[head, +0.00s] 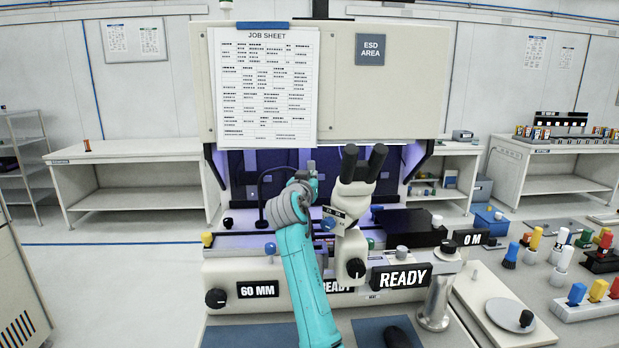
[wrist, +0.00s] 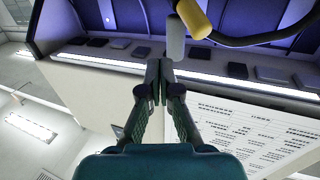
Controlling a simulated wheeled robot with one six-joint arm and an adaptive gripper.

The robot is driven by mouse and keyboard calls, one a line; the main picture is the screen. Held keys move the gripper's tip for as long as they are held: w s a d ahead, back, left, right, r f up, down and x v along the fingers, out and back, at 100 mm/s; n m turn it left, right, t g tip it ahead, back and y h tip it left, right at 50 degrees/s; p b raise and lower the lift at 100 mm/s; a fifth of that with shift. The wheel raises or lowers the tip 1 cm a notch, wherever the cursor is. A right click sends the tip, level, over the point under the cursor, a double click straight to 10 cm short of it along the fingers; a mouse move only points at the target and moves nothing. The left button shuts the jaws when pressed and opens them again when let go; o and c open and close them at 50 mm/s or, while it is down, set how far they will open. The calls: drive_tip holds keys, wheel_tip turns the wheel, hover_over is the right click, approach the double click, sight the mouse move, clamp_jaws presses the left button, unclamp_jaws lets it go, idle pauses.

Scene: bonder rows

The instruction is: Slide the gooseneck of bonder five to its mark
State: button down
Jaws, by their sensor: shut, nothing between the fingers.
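A thin black gooseneck (head: 262,195) arches up from the back of the bonder bench (head: 245,272), left of my arm. In the wrist view a black curved tube (wrist: 262,40) crosses the top right and carries a yellow collar (wrist: 194,18). A grey rounded piece (wrist: 175,38) hangs beside the collar, just above and right of my fingertips. My gripper (wrist: 159,66) is shut and empty, close to that piece; I cannot tell whether they touch. In the head view my gripper is mostly hidden behind my arm. I see no clear mark or bonder number.
A microscope (head: 352,195) stands close right of my arm. A job sheet (head: 265,88) hangs on the upper panel. Signs read 60 MM (head: 258,289) and READY (head: 400,277). Colored knobs and parts crowd the right bench (head: 545,295). The floor at left (head: 120,280) is clear.

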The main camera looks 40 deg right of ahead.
drive_tip(key=s+a, duration=0.5)
drive_tip(key=s, duration=0.2)
drive_tip(key=shift+s+a, duration=0.15)
drive_tip(key=shift+a, duration=0.25)
drive_tip(key=shift+a, duration=0.1)
